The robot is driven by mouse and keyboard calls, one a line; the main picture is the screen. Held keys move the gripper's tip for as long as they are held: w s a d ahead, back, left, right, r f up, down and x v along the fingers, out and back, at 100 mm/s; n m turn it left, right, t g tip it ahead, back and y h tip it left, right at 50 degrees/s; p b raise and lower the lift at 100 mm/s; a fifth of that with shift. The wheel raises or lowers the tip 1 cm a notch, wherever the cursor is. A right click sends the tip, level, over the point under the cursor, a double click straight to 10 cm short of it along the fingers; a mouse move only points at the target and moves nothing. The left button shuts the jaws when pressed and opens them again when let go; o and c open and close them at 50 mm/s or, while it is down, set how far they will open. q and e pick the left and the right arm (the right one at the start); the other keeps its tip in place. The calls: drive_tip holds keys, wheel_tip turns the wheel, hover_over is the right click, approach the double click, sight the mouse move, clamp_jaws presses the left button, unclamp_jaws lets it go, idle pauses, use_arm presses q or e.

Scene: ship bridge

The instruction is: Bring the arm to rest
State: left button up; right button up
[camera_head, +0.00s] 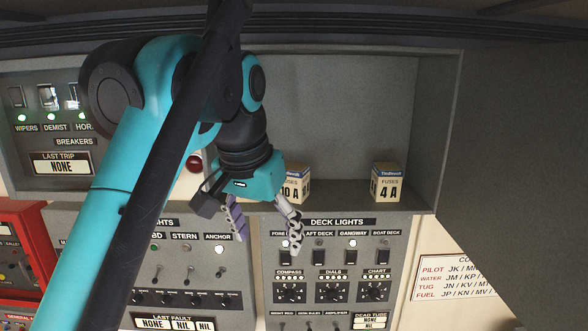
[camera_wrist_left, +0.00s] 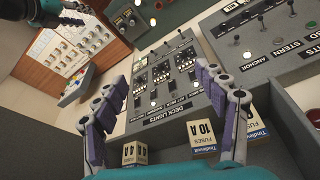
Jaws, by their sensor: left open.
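My left arm (camera_head: 160,110) comes in from the left and bends over the panel. Its left gripper (camera_head: 266,236) points down in front of the deck lights panel (camera_head: 330,221), with its two fingers apart and nothing between them. In the left wrist view the open fingers (camera_wrist_left: 162,80) frame that panel. A fuse box marked 10 A (camera_head: 296,186) stands on the shelf just behind the gripper, partly hidden by it. A fuse box marked 4 A (camera_head: 387,186) stands further right on the shelf. A dark and teal part at the top left of the wrist view looks like my right arm.
The breaker panel (camera_head: 72,130) is at the left of the recess, partly behind my arm. A red box (camera_head: 22,245) is at the far left. A white notice (camera_head: 455,275) hangs at the lower right. The shelf between the fuse boxes is clear.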

use_arm(q)
drive_tip(key=a+f+n+t+b, duration=0.1)
drive_tip(key=a+f+b, duration=0.2)
drive_tip(key=f+b, duration=1)
drive_tip(key=a+f+n+t+b, duration=0.1)
drive_tip(key=a+f+b, duration=0.35)
drive_tip(key=f, duration=1.55)
drive_tip(key=s+a+f+b, duration=0.2)
drive_tip(key=f+b, duration=0.4)
drive_tip(key=f, duration=0.8)
drive_tip(key=s+a+f+n+t+y+b, duration=0.1)
drive_tip(key=f+b, duration=0.6)
drive_tip(key=f, duration=0.7)
drive_tip(key=s+a+f+n+b, duration=0.1)
drive_tip(key=s+a+f+b, duration=0.2)
drive_tip(key=f, duration=1.1)
drive_tip(key=s+b, duration=0.2)
drive_tip(key=b, duration=0.2)
drive_tip(key=shift+f+t, duration=0.2)
drive_tip(key=shift+t, duration=0.2)
